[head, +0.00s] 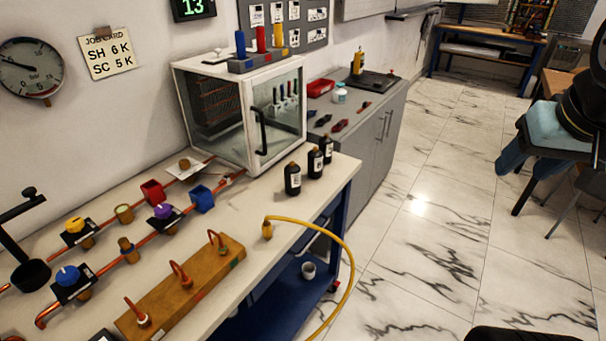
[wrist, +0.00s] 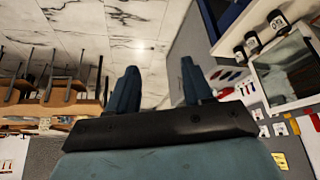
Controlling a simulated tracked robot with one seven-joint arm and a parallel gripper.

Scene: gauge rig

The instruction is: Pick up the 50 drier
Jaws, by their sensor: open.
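No drier marked 50 can be picked out for sure, as small markings are too fine to read. Three dark bottles with white labels stand upright on the bench's right end: the nearest bottle (head: 293,180), the middle bottle (head: 315,163) and the far bottle (head: 327,150). The dark bottles also show at the upper right of the wrist view (wrist: 277,21). Blue, red (head: 261,40) and yellow cylinders stand in a rack on the glass-fronted cabinet (head: 257,146). My gripper (wrist: 160,88) is open and empty, fingers apart. In the head view it hangs at the right, away from the bench.
The bench (head: 270,205) also carries copper pipework with valves, a wooden block (head: 190,285) with copper loops, and a yellow hose (head: 348,260) arching off its right edge. A grey cabinet (head: 365,130) holds tools and a red tray (head: 320,88).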

